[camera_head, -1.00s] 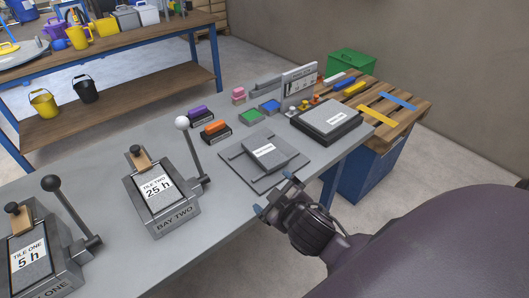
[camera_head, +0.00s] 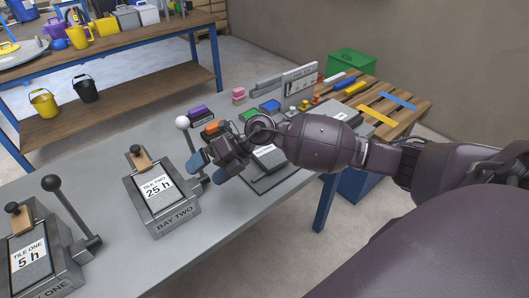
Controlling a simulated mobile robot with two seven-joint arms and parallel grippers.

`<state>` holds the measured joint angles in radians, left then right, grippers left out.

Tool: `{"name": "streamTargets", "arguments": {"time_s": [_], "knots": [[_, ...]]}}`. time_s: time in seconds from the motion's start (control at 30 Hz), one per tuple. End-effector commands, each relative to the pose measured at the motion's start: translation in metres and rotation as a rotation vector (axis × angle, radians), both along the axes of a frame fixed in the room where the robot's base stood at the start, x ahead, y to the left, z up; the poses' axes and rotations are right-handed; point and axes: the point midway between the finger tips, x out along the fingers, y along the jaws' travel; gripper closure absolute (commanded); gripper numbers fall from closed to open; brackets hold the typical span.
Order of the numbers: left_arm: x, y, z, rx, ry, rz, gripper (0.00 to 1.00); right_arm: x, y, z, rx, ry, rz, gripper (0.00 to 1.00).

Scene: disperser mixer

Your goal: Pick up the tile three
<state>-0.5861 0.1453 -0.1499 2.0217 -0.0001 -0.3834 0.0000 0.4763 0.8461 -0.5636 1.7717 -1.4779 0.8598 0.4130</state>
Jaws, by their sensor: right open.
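A grey tile (camera_head: 268,160) with a small white label lies on a flat grey plate (camera_head: 262,186) on the table; the label is too small to read. My right arm crosses above and hides much of both. My right gripper (camera_head: 211,167) is open and empty, its blue fingertips pointing left, between the plate and the bay two holder. Tile two (camera_head: 157,187), marked 25 h, sits in bay two (camera_head: 174,224). Tile one (camera_head: 28,252), marked 5 h, sits in the holder at the lower left. My left gripper is not in view.
A white-knobbed lever (camera_head: 182,123) stands close to my right gripper. A black-knobbed lever (camera_head: 52,184) rises at the left. Orange (camera_head: 211,127) and purple (camera_head: 197,111) blocks lie behind the gripper. A pallet (camera_head: 405,112) stands at the right. The table front is clear.

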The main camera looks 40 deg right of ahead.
Motion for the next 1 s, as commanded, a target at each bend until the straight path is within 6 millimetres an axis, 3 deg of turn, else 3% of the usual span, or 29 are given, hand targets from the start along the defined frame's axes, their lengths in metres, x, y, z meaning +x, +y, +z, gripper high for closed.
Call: {"name": "streamTargets", "arguments": {"time_s": [0.17, 0.3, 0.43, 0.53, 0.67, 1.0], "knots": [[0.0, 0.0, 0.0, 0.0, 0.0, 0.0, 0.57, 0.026, -0.077, -0.008, -0.436, 0.067, 0.085, 0.0], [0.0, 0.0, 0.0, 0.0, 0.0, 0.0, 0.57, 0.04, -0.14, 0.002, -0.716, 0.145, 0.077, 0.0], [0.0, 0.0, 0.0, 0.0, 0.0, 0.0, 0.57, 0.046, -0.182, 0.016, -0.889, 0.206, 0.048, 0.0], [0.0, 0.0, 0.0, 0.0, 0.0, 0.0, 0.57, 0.048, -0.2, 0.024, -0.959, 0.236, 0.032, 0.0], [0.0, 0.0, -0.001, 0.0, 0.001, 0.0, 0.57, 0.048, -0.207, 0.022, -0.989, 0.251, 0.024, 0.0], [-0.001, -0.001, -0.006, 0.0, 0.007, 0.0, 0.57, 0.048, -0.206, -0.023, -0.985, 0.254, 0.025, 0.0]]}}
